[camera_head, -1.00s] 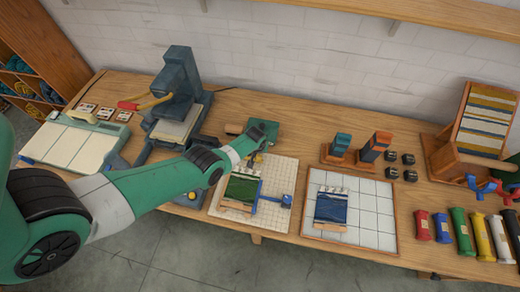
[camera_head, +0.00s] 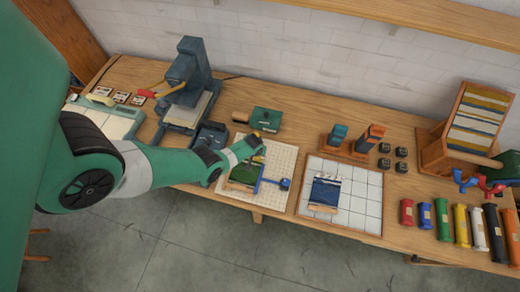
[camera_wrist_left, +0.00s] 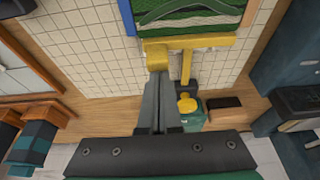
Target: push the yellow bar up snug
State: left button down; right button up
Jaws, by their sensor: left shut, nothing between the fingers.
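The yellow bar (camera_wrist_left: 205,43) lies across the edge of the green striped wool panel (camera_wrist_left: 190,18) in the left wrist view, with a yellow stem and knob (camera_wrist_left: 188,104) off one side. A blue strip (camera_wrist_left: 128,15) runs along the panel's side. My left gripper (camera_wrist_left: 158,72) is shut and empty, its tips at the yellow block on the bar's left end. I cannot tell whether they touch it. In the head view the green panel (camera_head: 244,173) lies on a gridded mat (camera_head: 283,160), with my left wrist over the mat's back left part. My right gripper is not in view.
A blue knob (camera_head: 284,184) sits right of the green panel. A second gridded board (camera_head: 362,205) holds a blue panel (camera_head: 326,191). A green plate (camera_head: 265,119) lies behind the mat. A dark press (camera_head: 186,75) stands back left. Coloured rolls (camera_head: 442,219) lie at right.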

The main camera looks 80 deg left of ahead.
pick_arm(q)
jog(key=a+b, duration=0.1)
jog(key=w+a+b, duration=0.1)
jog(key=w+a+f+b, duration=0.1)
jog(key=b, duration=0.1)
jog(key=shift+a, duration=0.25)
jog(key=p+v, duration=1)
jog(key=v, duration=0.1)
jog(key=shift+a, duration=0.1)
